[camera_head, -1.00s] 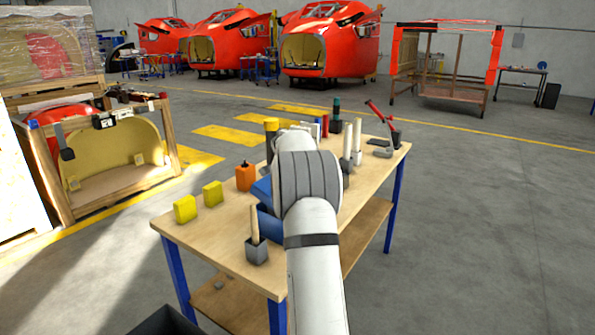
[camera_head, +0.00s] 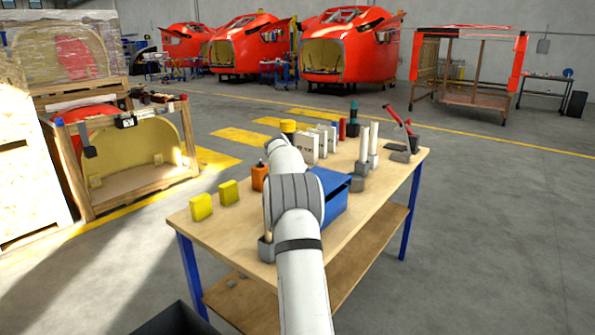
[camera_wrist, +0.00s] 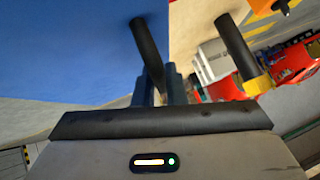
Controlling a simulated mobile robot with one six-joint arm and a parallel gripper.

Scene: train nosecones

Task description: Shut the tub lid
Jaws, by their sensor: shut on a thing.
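The blue tub (camera_head: 335,207) stands on the workbench, just right of my arm in the head view. Its top shows as a blue panel (camera_head: 326,181); how far the lid is open cannot be told there. In the wrist view a broad blue surface, seemingly the tub lid (camera_wrist: 70,50), fills the upper left, very close. My gripper (camera_wrist: 181,22) has two dark fingers, one over the blue surface and one to the right of its edge. It is shut on what appears to be the lid; the contact is not clear. In the head view the gripper is hidden behind my arm.
The wooden workbench (camera_head: 227,228) holds two yellow blocks (camera_head: 201,207), an orange bottle (camera_head: 259,176), white boxes (camera_head: 309,148), white cylinders (camera_head: 364,142) and a red-handled tool (camera_head: 397,118). A grey holder (camera_head: 266,248) stands near the front edge, partly behind my arm. Clear floor lies to the right.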

